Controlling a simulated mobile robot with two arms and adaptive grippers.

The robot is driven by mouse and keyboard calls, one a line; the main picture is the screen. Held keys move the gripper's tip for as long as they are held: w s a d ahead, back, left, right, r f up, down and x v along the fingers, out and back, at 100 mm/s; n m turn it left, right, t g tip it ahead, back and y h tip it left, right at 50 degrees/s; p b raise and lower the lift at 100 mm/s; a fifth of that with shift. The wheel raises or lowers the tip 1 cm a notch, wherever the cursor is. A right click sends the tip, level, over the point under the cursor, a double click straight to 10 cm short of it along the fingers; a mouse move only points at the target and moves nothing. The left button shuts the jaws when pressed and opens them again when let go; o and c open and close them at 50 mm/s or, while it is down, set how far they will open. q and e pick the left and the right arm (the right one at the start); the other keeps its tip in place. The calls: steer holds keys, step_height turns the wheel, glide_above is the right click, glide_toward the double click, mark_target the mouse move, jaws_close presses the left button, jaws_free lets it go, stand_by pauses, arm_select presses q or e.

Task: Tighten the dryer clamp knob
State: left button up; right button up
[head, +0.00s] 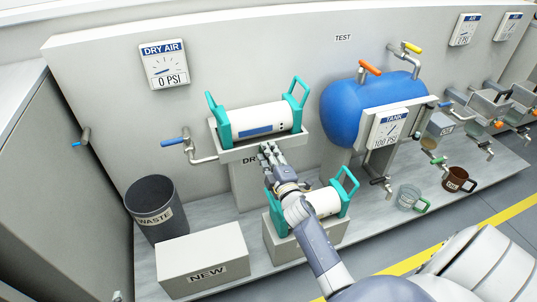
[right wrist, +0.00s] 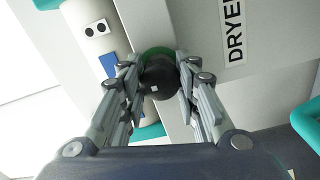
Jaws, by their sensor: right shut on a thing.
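The dryer cradle (head: 225,156) is a grey tray on a pedestal, its label partly hidden behind my arm. A white cylinder with teal handles (head: 265,118) lies in it. My right gripper (head: 269,152) reaches up to the cradle's front edge. In the right wrist view, the dark round clamp knob (right wrist: 160,80) sits between the fingers of my right gripper (right wrist: 158,74), which are shut on it. A green ring shows just behind the knob. In the head view the knob is hidden by the gripper. My left gripper is not in view.
A second teal-handled cylinder (head: 325,201) lies on a lower box beneath my right arm. A blue-handled valve (head: 171,141) sticks out left of the cradle. The blue tank (head: 350,112) stands to the right. A waste bin (head: 150,194) and NEW box (head: 205,258) are lower left.

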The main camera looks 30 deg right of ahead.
steer(key=shift+s+f, duration=0.1)
steer(key=shift+f, duration=0.15)
steer(key=o, duration=1.1)
steer(key=shift+r, duration=0.15)
steer(key=v, duration=1.2)
